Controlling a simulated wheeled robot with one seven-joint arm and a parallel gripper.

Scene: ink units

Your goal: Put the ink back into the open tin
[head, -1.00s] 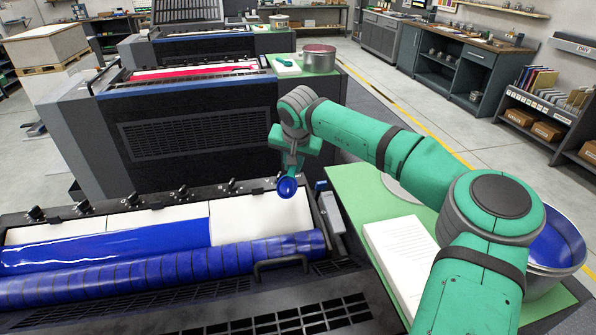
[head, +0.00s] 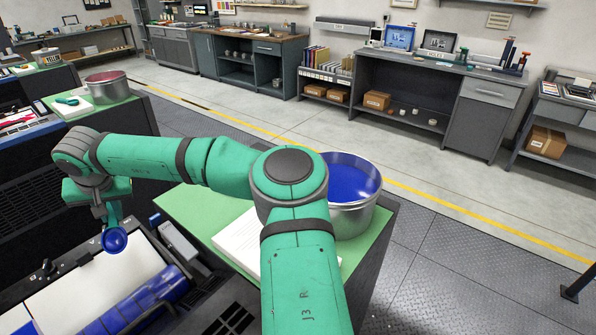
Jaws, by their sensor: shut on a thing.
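My gripper (head: 110,218) is shut on a tool with a round, blue-coated end (head: 114,240), which looks like a scoop. The fingers and handle are small and partly hidden. The scoop hangs over the right end of the near press's ink tray (head: 62,291). A metal tin (head: 352,220) stands open on the green-topped stand, with blue ink (head: 350,178) inside. It is well to the right of my gripper, and my arm hides its left side.
A white paper stack (head: 238,243) lies on the green top (head: 185,208) beside the tin, partly behind my arm. The press's blue roller (head: 140,303) lies below the scoop. Another tin (head: 107,88), with a reddish top, stands on the farther press. Floor beyond the stand is clear.

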